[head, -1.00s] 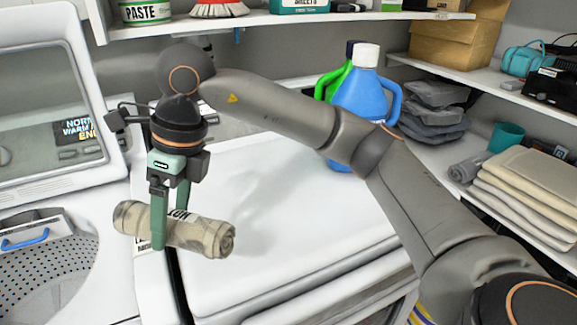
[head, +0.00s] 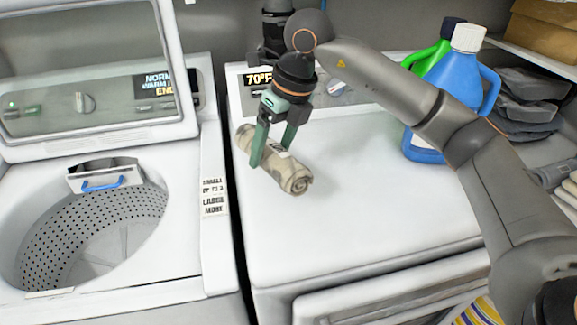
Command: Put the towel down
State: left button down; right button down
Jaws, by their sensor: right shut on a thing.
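A rolled beige patterned towel (head: 291,175) is held in my right gripper (head: 270,161), above the left part of the white dryer top (head: 360,205). The gripper points down, with its green fingers on either side of the roll. The roll lies roughly level, its spiral end toward the lower right. I cannot tell whether it touches the dryer top. My left gripper is not seen.
The open washer (head: 110,215) with its perforated drum stands to the left. A blue jug (head: 455,90) and a green bottle (head: 424,62) stand at the dryer's back right. Folded grey cloths (head: 530,100) lie on the right shelf. The dryer top's front is clear.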

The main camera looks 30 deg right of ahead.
jog(key=d+f, duration=0.1)
jog(key=w+d+f, duration=0.1)
jog(key=f, duration=0.1)
jog(key=d+f, duration=0.1)
jog(key=f, duration=0.1)
jog(key=shift+w+d, duration=0.2)
jog(key=shift+w, duration=0.2)
jog(key=shift+w+d+f+p, duration=0.15)
jog(key=shift+f+p, duration=0.25)
jog(key=shift+f, duration=1.35)
jog(key=shift+f, duration=0.1)
grip_release()
jog(key=v, duration=1.2)
